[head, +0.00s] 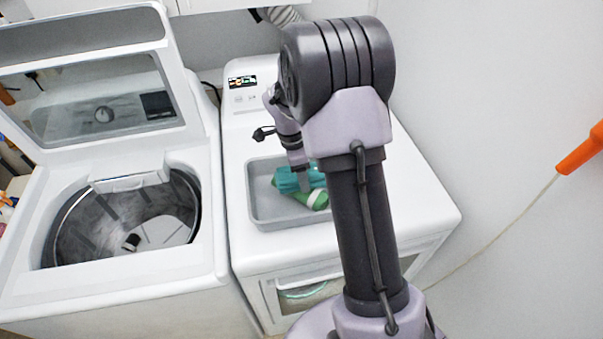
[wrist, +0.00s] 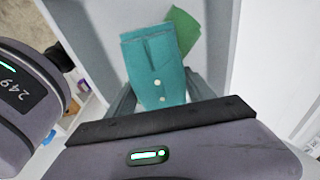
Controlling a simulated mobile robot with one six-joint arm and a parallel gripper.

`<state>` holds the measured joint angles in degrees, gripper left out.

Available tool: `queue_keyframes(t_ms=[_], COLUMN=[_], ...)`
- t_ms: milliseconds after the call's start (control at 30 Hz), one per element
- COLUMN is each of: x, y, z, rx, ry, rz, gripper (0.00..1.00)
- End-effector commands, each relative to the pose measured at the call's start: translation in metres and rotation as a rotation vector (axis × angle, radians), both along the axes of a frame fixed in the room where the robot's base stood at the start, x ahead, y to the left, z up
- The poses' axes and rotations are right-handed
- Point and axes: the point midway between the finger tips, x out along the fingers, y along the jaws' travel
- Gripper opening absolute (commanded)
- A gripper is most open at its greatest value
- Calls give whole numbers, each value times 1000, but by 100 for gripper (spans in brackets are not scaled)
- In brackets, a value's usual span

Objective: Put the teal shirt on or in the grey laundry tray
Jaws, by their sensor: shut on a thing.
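The teal shirt (wrist: 156,70) is folded, with pale buttons, and sits between my gripper's fingers in the wrist view. In the head view the teal shirt (head: 290,179) shows at the grey laundry tray (head: 262,210), over the tray's inside. My gripper (head: 303,186) points down there, shut on the shirt; its fingers (wrist: 166,100) flank the shirt in the wrist view. Whether the shirt touches the tray floor I cannot tell. My arm hides the tray's right part. The tray also shows in the wrist view (wrist: 88,30).
A green cloth (head: 314,200) lies in the tray beside the shirt; it also shows in the wrist view (wrist: 183,29). The tray stands on a white dryer (head: 420,205). To the left is an open top-load washer (head: 215,255) with a raised lid. A wall is at the right.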

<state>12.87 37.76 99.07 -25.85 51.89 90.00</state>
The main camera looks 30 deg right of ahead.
Motion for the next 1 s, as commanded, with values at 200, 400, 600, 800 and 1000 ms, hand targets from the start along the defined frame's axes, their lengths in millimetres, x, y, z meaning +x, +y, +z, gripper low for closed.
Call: queue_keyframes(t_ms=[200,400,600,800,1000], x=[0,0,0,2,5], y=[0,0,0,5,13], z=[-4,-3,0,42,98], rx=[0,0,0,-1,0], ry=[0,0,0,-5,-4], rz=[0,0,0,0,1], gripper=[69,83,83,83,83])
